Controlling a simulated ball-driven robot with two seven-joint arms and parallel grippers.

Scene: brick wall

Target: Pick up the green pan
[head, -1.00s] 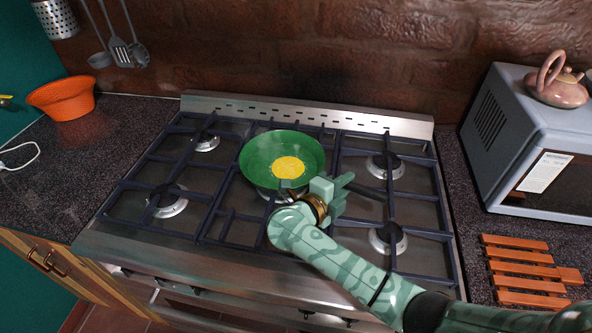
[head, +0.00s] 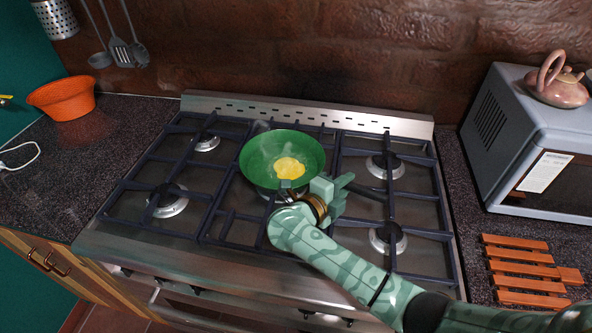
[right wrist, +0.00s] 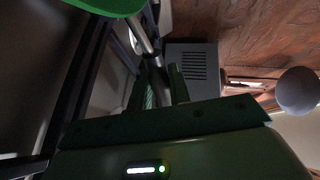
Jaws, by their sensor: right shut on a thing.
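The green pan (head: 258,158) sits over the middle of the stove, with a yellow food blob (head: 290,167) inside it. Its rim edge also shows at the top left of the right wrist view (right wrist: 110,6). In the right wrist view a grey handle (right wrist: 141,34) runs down from the pan to my fingers (right wrist: 160,90). I cannot clearly tell whether the pan still touches the grate. My left gripper is not in view.
Dark burner grates (head: 400,205) surround the pan. A grey microwave (head: 520,125) with a pink teapot (head: 560,92) on top stands at the right. An orange wooden trivet (head: 525,262) lies at lower right. An orange bowl (head: 62,100) stands on the left counter.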

